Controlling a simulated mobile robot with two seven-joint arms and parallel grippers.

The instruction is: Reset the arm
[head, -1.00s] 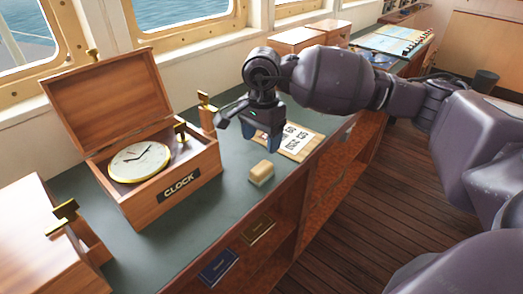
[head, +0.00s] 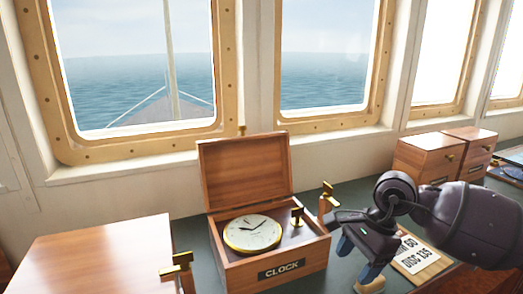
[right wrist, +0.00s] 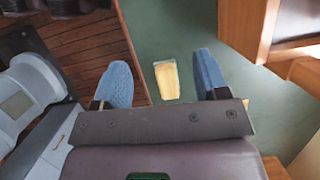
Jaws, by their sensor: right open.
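My right gripper (head: 358,258) hangs over the dark green counter to the right of the clock box in the head view. Its blue fingers are apart and nothing is held between them. A small pale yellow block (head: 371,286) lies on the counter beneath it, partly cut off by the bottom of the head view. In the right wrist view the block (right wrist: 167,80) shows on the counter between the spread fingers (right wrist: 162,78), seemingly below them. My left gripper is not in view.
An open wooden clock box (head: 283,268) holds a round clock (head: 252,233). A card with numbers (head: 415,255) lies right of the gripper. Closed wooden boxes (head: 425,162) stand farther right, another (head: 100,262) at left. Windows (head: 140,60) rise behind the counter.

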